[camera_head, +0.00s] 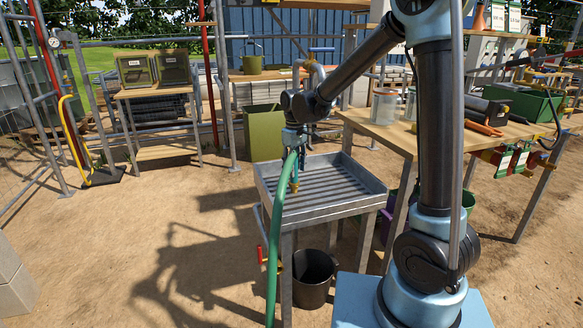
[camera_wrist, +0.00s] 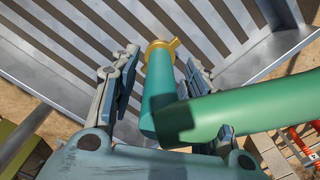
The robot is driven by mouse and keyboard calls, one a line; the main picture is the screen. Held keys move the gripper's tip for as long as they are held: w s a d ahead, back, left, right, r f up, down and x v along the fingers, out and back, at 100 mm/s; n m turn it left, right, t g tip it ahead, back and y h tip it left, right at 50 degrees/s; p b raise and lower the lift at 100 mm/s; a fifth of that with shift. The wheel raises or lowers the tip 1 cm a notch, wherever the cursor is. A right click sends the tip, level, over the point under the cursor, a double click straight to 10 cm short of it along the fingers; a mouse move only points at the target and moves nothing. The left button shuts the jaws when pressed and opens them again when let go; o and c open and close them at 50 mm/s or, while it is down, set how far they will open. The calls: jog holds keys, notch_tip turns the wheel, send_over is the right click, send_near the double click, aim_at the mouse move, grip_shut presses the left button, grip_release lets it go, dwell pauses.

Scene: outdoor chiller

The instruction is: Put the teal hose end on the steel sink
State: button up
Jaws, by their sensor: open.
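The teal hose end (camera_wrist: 157,92), with a yellow fitting at its tip, sits between the fingers of my gripper (camera_wrist: 161,60) in the wrist view. My gripper is open, with the fingers on either side of the hose end. The steel sink (camera_head: 376,199) is a grey slatted tray on legs. In the head view the hose end (camera_head: 295,184) points down over the sink's left part, below my gripper (camera_head: 293,160). I cannot tell whether the tip touches the slats. The green hose (camera_head: 274,245) bends over the sink's left side and hangs down outside it.
A black bucket (camera_head: 313,279) stands under the sink. A wooden workbench (camera_head: 399,136) with jars and tools is close on the right. A red-handled valve (camera_head: 262,255) sits by the sink's left leg. Most of the sink's slatted floor is clear.

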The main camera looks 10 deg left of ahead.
jog(key=shift+r, duration=0.15)
notch_tip(320, 180, up, 12)
jog(key=shift+f, duration=0.1)
dwell(0.4)
